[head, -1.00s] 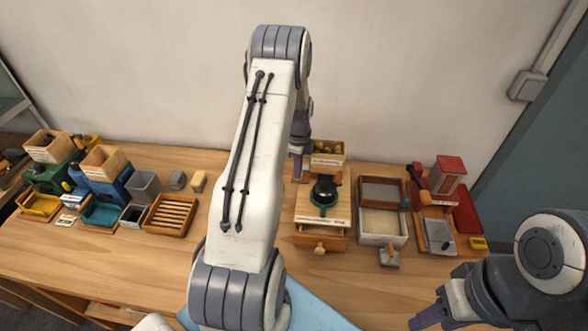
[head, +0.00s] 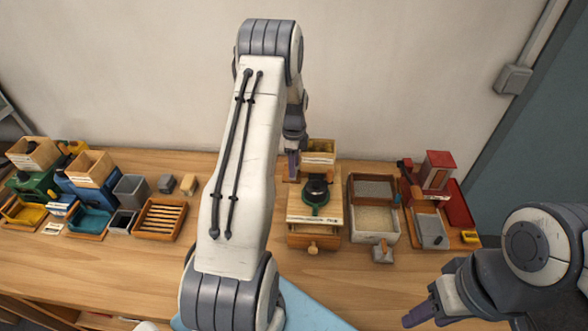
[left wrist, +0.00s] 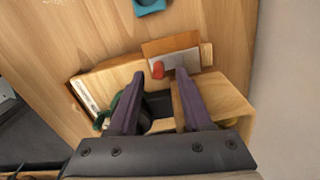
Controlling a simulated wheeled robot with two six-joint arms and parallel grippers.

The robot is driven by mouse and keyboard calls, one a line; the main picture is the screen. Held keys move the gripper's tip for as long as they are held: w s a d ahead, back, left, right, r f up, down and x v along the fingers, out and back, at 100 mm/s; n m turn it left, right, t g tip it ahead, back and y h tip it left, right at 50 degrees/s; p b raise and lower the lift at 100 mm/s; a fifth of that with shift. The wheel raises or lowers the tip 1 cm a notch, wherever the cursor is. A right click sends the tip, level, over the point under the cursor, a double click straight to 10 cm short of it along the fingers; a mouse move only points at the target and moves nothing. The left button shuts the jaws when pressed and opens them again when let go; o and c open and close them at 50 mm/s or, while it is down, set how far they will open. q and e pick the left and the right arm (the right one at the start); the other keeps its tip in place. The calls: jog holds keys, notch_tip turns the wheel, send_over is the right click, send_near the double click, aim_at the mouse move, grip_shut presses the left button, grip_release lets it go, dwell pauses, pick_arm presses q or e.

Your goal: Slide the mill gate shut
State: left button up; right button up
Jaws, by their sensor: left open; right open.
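The wooden mill (head: 301,210) stands on the bench, with a black bowl in a green ring on top and a knobbed drawer in front. A wooden hopper box (head: 319,158) stands at its back. My left gripper (head: 291,165) is at the hopper's left side, partly hidden by its own arm. In the left wrist view, its purple fingers (left wrist: 160,74) are open, with a small red knob (left wrist: 158,70) between the tips in the picture. A pale plate (left wrist: 182,62) lies behind the knob; contact cannot be told. My right gripper (head: 420,311) is open and empty at the lower right.
At left stand a slatted tray (head: 160,219) and several bins. The front bench is mostly clear.

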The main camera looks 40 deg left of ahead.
pick_arm(q)
notch_tip(320, 180, up, 8)
jog(key=shift+f+b, duration=0.15)
jog(key=shift+b, duration=0.95)
jog(key=shift+r, duration=0.65)
